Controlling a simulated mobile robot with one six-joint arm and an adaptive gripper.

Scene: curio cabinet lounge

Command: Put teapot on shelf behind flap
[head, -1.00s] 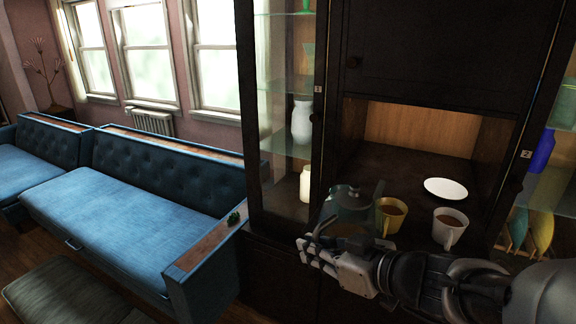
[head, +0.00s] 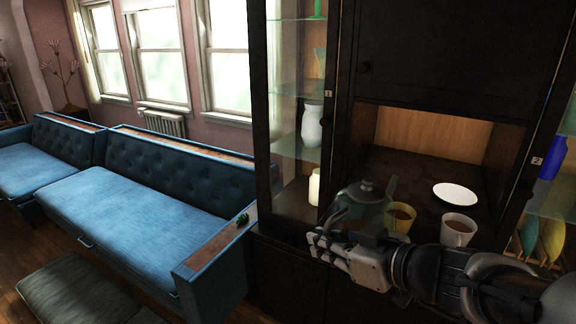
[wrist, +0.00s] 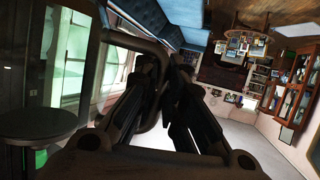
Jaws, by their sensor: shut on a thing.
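The dark teal, see-through teapot (head: 372,210) stands upright at the front left of the cabinet's open niche, with its lid on and its spout to the right. My gripper (head: 324,240) is at its near left side, shut on its handle. The fingers hide most of the handle in the head view. In the wrist view my gripper's fingers (wrist: 165,80) are close together at a curved loop. A dark panel with a round knob, seemingly the flap (head: 450,55), is shut above the niche. The shelf behind it is hidden.
A yellow mug (head: 402,216) stands right beside the teapot, a white mug (head: 458,230) further right, and a white plate (head: 456,194) behind. Glass-fronted display sections flank the niche. A blue sofa (head: 130,195) is at left. The niche's back is clear.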

